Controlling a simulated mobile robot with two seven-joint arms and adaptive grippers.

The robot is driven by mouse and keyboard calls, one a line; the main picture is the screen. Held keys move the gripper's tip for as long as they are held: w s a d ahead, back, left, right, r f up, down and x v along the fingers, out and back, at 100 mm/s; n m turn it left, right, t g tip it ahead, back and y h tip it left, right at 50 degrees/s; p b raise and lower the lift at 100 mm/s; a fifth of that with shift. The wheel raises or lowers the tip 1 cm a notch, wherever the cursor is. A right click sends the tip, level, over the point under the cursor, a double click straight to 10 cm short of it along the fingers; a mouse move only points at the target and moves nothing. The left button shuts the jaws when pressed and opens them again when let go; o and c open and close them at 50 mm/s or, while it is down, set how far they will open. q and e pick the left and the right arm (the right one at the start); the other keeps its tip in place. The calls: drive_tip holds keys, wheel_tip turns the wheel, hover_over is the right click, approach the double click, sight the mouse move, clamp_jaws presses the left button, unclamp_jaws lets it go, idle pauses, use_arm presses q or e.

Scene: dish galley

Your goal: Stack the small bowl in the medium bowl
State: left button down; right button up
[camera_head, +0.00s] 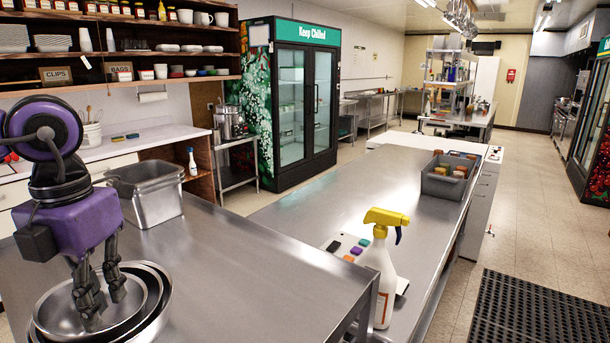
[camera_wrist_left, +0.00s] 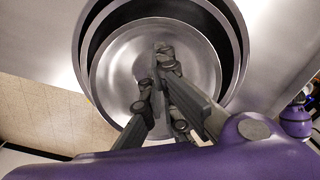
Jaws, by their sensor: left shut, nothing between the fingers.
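Shiny metal bowls sit nested on the near steel counter at the lower left of the head view. The small bowl (camera_head: 62,305) is innermost; its bright inside fills the middle of the left wrist view (camera_wrist_left: 120,75). Around it show the rim and dark inner wall of the medium bowl (camera_head: 155,287), and outside that a larger bowl's rim (camera_head: 167,305). My left gripper (camera_head: 104,308) points down over the small bowl's inside, fingers shut and empty. The fingers also show in the left wrist view (camera_wrist_left: 165,60). Whether they touch the bowl is unclear. My right gripper is not in view.
A steel bin (camera_head: 150,197) stands on the counter behind the bowls. A spray bottle (camera_head: 378,265) with a yellow head, coloured blocks and a grey caddy (camera_head: 445,180) stand on the second counter. The counter right of the bowls is clear.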

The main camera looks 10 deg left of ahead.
use_arm(q)
drive_tip(key=shift+f, duration=1.75)
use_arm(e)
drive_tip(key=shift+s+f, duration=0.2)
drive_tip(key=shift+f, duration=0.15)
use_arm(q)
drive_tip(key=shift+s+d, duration=0.15)
drive_tip(key=shift+d, duration=0.15)
drive_tip(key=shift+a+r, duration=0.1)
drive_tip(key=shift+a, duration=0.1)
drive_tip(key=shift+w+a, duration=0.25)
drive_tip(key=shift+a, duration=0.1)
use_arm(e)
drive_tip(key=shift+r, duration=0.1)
use_arm(q)
drive_tip(key=shift+w+d+b, duration=0.15)
drive_tip(key=shift+d+b, duration=0.25)
drive_tip(key=shift+b, duration=0.15)
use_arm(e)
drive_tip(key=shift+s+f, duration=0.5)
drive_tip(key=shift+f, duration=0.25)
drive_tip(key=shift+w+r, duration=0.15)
